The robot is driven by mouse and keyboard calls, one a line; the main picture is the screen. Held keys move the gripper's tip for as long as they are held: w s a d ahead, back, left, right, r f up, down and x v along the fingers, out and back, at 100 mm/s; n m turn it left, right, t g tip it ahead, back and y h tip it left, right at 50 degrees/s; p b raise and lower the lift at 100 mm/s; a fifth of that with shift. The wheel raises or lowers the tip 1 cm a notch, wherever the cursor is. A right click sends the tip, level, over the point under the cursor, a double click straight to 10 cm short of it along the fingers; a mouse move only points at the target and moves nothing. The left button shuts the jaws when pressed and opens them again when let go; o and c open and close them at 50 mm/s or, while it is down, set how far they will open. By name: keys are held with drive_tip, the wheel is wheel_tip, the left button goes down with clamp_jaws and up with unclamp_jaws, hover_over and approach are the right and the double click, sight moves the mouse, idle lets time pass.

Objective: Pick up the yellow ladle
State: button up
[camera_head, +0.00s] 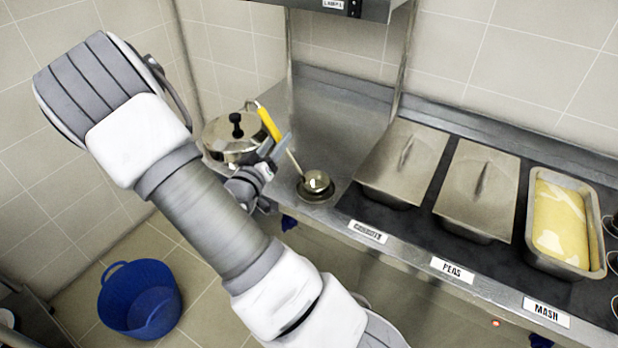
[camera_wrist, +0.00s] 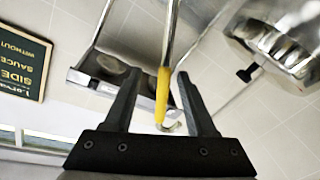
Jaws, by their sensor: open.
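The yellow ladle (camera_head: 269,124) has a yellow grip, a thin metal shaft and a round metal bowl. It leans up and left, with its bowl at a small round holder (camera_head: 313,193) on the counter. In the wrist view the yellow grip (camera_wrist: 162,97) shows between my two black fingers. My gripper (camera_wrist: 159,75) is open, one finger on each side of the grip, with gaps visible on both sides. I cannot tell the depth between them exactly. In the head view my gripper (camera_head: 281,145) is beside the ladle's shaft, just below the yellow grip, partly hidden by my wrist.
A lidded steel pot (camera_head: 228,150) with a black knob stands close to the left of the ladle. Two lidded pans (camera_head: 403,165) (camera_head: 478,190) and an open pan of mash (camera_head: 560,222) are to the right. A shelf (camera_head: 340,8) hangs above. A blue bucket (camera_head: 140,298) stands on the floor.

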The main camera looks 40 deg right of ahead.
sight(280, 137)
drive_tip(key=shift+f+x, duration=0.15)
drive_tip(key=shift+x, duration=1.35)
drive_tip(key=shift+f+x, duration=0.15)
drive_tip(key=shift+x, duration=1.4)
drive_tip(key=shift+w+a, duration=0.15)
drive_tip(key=shift+w, duration=0.05)
clamp_jaws()
